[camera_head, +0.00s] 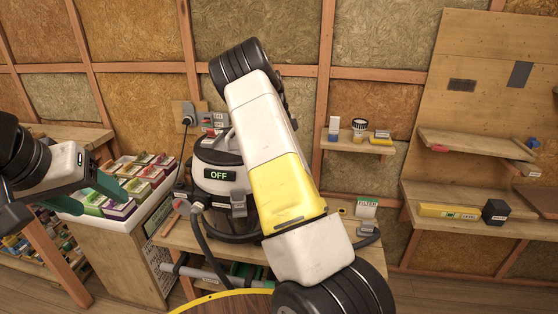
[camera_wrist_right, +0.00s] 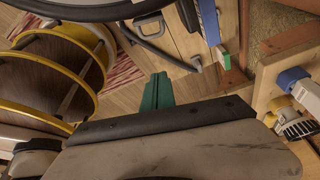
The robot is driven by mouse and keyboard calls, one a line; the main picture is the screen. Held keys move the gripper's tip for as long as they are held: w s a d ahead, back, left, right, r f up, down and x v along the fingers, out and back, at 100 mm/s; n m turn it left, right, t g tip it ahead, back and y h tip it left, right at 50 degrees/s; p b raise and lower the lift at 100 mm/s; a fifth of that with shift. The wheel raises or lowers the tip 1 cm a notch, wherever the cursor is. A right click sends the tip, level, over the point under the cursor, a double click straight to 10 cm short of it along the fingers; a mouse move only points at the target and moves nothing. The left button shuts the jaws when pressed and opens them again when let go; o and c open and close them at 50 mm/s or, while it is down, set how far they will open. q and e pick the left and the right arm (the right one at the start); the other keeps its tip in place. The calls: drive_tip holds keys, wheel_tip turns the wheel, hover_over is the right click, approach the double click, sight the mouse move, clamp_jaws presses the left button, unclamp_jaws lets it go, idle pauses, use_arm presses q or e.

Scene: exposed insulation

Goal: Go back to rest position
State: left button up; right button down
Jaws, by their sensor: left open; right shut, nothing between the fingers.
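My left gripper (camera_head: 105,188) comes in from the left in the head view, with teal fingers open beside a display of small colourful boxes (camera_head: 140,180). I cannot tell whether it touches them. My right arm (camera_head: 275,160) is raised across the middle of the head view, its white and yellow links blocking part of the scene. My right gripper is outside the head view. In the right wrist view, the green fingers of my right gripper (camera_wrist_right: 157,92) are together with nothing between them.
A black and white vacuum (camera_head: 215,165) marked OFF stands on a wooden bench (camera_head: 180,235) behind my right arm. Shelves (camera_head: 470,145) with small items line the right wall. A yellow-rimmed round shelf unit (camera_wrist_right: 45,75) is at left in the wrist view. Wooden floor shows at lower right.

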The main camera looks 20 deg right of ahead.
drive_tip(key=shift+w+a+r, duration=0.15)
drive_tip(key=shift+a+r, duration=0.05)
drive_tip(key=shift+r, duration=0.2)
drive_tip(key=s+a+r+n+t+y, duration=0.5)
drive_tip(key=s+a+r+n, duration=0.5)
drive_tip(key=s+r+n, duration=0.35)
drive_tip(key=s+a+r+n+t, duration=0.2)
drive_tip(key=s+a+n, duration=0.3)
drive_tip(key=s+n, duration=0.2)
drive_tip(key=s+a+r+n+t, duration=0.2)
drive_tip(key=s+a+n, duration=0.2)
drive_tip(key=s+n, duration=0.3)
drive_tip(key=s, duration=0.4)
drive_tip(key=shift+s+a, duration=0.2)
drive_tip(key=shift+a, duration=0.15)
